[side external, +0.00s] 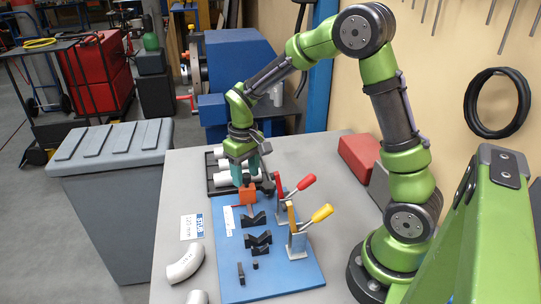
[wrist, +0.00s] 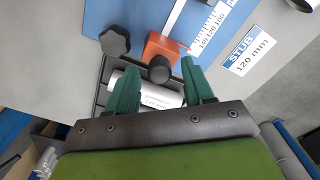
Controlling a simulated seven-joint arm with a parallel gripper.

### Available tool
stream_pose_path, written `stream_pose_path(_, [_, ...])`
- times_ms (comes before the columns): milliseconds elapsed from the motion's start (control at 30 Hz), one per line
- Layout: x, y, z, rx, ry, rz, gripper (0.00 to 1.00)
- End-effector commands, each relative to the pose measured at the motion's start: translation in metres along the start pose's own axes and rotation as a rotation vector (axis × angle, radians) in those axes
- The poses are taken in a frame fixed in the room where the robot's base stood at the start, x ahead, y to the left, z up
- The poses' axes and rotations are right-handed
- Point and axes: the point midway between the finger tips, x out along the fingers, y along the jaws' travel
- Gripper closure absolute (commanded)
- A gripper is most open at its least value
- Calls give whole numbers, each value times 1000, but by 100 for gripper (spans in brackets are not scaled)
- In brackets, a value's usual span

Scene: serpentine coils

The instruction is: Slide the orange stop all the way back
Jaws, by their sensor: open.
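The orange stop (side external: 247,195) is a small block near the far end of the blue board (side external: 290,278). It also shows in the wrist view (wrist: 163,47), beside a white scale strip (wrist: 208,32). A round black knob (wrist: 160,69) sits at the stop's near side in the wrist view. A lobed black knob (wrist: 115,43) is to its left. My gripper (side external: 252,181) is low over the far end of the board, behind the stop. Its teal fingers (wrist: 159,67) are apart, one on each side of the round knob, with visible gaps. Whether they touch anything is unclear.
A black rack (side external: 211,187) with white pipes lies just behind the board. Red-handled (side external: 305,182) and yellow-handled (side external: 321,213) clamps stand on the board's right side, beside black V-blocks (side external: 257,240). A STUB 120 mm card (wrist: 250,50) and loose white pipe (side external: 185,265) lie left of the board.

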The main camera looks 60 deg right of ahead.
Motion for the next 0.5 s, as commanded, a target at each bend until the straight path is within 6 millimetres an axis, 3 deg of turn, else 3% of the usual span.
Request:
stream_pose_path(333, [4, 0, 0, 0, 0, 0, 48])
stream_pose_path(500, [4, 0, 0, 0, 0, 0, 74])
